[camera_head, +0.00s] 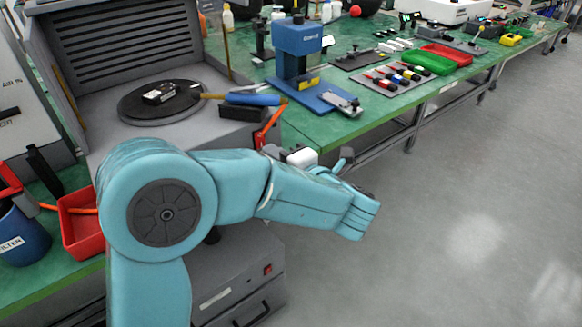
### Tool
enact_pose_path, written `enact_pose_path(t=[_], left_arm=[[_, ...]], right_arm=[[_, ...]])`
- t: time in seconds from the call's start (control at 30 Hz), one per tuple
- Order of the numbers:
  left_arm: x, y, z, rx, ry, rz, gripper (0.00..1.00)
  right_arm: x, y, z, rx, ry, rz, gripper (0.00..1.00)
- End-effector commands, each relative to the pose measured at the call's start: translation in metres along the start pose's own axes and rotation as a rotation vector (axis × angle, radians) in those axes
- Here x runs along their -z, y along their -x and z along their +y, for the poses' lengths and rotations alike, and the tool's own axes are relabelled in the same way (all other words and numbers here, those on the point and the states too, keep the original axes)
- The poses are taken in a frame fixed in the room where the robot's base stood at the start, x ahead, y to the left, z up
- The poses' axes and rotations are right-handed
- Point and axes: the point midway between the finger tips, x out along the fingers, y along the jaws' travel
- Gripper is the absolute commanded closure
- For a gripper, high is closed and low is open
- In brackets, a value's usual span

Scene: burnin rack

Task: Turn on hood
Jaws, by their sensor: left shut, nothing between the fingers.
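The hood (140,40) is a grey booth with a slatted back panel at the upper left. A round black turntable (135,106) on its floor carries a small grey device (159,93). Below it is a dark grey base cabinet (225,290) with a small red switch (267,269) on its front. My left arm crosses in front of the hood and hides part of its front. My left gripper (357,215) points right, over the floor beside the bench, shut and empty, apart from the switch. My right gripper is out of view.
A green bench (330,128) runs to the upper right with a blue press (298,50), red and green trays (430,62) and small tools. A red bin (78,222) and a blue cup (22,235) stand at the left. The grey floor (460,200) at right is clear.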

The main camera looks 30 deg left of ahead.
Motion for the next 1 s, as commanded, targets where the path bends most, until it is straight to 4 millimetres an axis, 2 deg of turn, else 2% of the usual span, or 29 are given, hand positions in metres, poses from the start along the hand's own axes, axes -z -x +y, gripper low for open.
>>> enact_pose_path(t=[0.2,1.0], left_arm=[[0.0,-0.017,0.0,0.001,0.001,0.001,1.0],[-0.001,-0.023,-0.001,0.0,0.001,0.0,1.0]], right_arm=[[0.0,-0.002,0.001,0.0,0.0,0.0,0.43],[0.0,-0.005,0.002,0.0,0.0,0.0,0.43]])
